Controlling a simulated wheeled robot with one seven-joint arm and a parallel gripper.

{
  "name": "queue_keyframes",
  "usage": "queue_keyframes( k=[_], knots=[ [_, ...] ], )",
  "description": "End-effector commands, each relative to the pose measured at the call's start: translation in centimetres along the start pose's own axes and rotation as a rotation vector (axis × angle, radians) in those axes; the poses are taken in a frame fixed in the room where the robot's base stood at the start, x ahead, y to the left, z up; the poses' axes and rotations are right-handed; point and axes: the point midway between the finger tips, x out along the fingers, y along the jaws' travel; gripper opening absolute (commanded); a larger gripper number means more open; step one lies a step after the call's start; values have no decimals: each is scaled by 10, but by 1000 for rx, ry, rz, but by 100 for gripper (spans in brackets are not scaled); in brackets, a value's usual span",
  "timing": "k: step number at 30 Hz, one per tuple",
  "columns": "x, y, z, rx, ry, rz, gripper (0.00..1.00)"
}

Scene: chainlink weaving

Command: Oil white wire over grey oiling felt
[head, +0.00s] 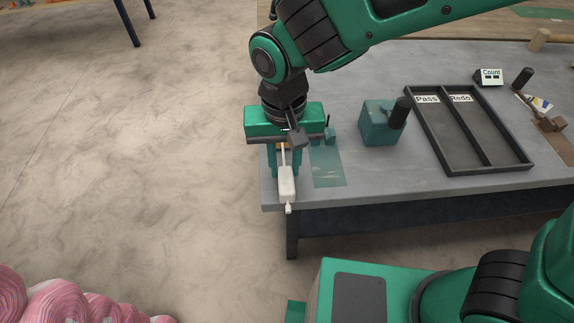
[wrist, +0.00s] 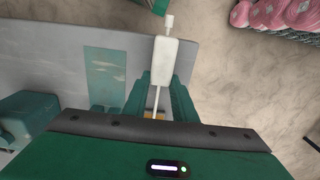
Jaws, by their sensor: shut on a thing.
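My gripper (head: 284,170) points down at the left front corner of the grey table. Its fingers are on either side of a white piece (head: 287,184) with a thin stem, a thicker block-like body and a small tip. The piece also shows in the wrist view (wrist: 163,62), with its stem running back between the fingers. My gripper is shut on it. The tip reaches past the table's front edge in the head view. A small orange part shows near the stem's base. I cannot make out a separate grey felt or a loose white wire.
A teal sheet (head: 327,166) lies just right of my gripper. Farther right stand a teal block with a black cylinder (head: 380,122) and a dark two-part tray (head: 477,171) labelled Pass and Redo. Pink rolls (head: 70,300) are at the lower left.

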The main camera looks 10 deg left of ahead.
Motion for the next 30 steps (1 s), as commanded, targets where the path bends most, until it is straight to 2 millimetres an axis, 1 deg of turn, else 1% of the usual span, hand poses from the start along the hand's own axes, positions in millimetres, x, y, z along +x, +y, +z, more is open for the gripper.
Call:
queue_keyframes(
  k=[8, 30],
  knots=[
    [0, 0, -3, 2, 0, 0, 0],
    [0, 0, -53, 1, 0, 0, 0]
  ],
)
